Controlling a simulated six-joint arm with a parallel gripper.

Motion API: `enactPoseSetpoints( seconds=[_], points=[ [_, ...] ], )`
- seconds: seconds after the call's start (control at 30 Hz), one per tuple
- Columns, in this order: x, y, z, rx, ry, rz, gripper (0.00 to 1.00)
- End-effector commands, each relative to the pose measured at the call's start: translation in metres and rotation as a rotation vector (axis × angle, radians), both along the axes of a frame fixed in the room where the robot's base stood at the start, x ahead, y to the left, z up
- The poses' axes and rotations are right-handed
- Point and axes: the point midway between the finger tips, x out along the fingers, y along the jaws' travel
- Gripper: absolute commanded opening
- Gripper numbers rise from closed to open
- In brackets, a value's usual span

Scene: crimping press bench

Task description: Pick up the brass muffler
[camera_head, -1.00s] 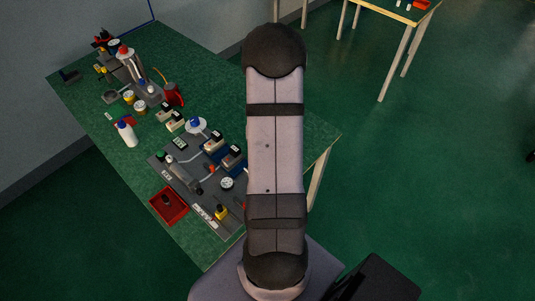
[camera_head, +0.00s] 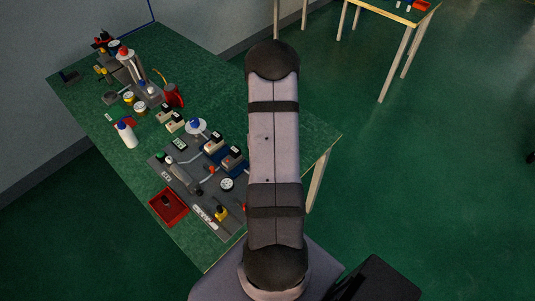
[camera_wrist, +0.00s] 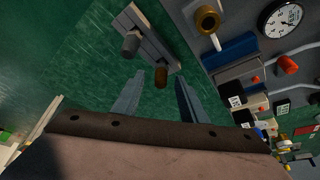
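In the wrist view a small brass-brown cylinder (camera_wrist: 161,78), which looks like the brass muffler, sits at the near end of a grey slotted block (camera_wrist: 152,38) on the green bench. My gripper (camera_wrist: 160,84) is open, with one grey finger on each side of the cylinder in the picture. I see no contact, and I cannot tell how far above it the fingers are. In the head view my arm hides the gripper and this cylinder.
A dark grey fitting (camera_wrist: 131,43) sits on the same block. A panel to the right carries a brass ring fitting (camera_wrist: 207,20), a gauge (camera_wrist: 282,18) and a red knob (camera_wrist: 287,64). A red tray (camera_head: 168,207) and white bottle (camera_head: 126,135) stand on the bench.

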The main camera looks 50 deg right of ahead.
Motion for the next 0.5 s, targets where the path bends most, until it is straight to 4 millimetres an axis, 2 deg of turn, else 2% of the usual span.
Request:
enactPoseSetpoints(
  seconds=[0.2, 0.43, 0.5],
  points=[
    [0.0024, -0.0022, -0.0086, 0.0, 0.0, 0.0, 0.39],
    [0.0025, -0.0025, -0.0089, -0.001, -0.001, 0.0, 0.39],
    [0.0025, -0.0025, -0.0089, -0.001, -0.001, 0.0, 0.22]
  ],
)
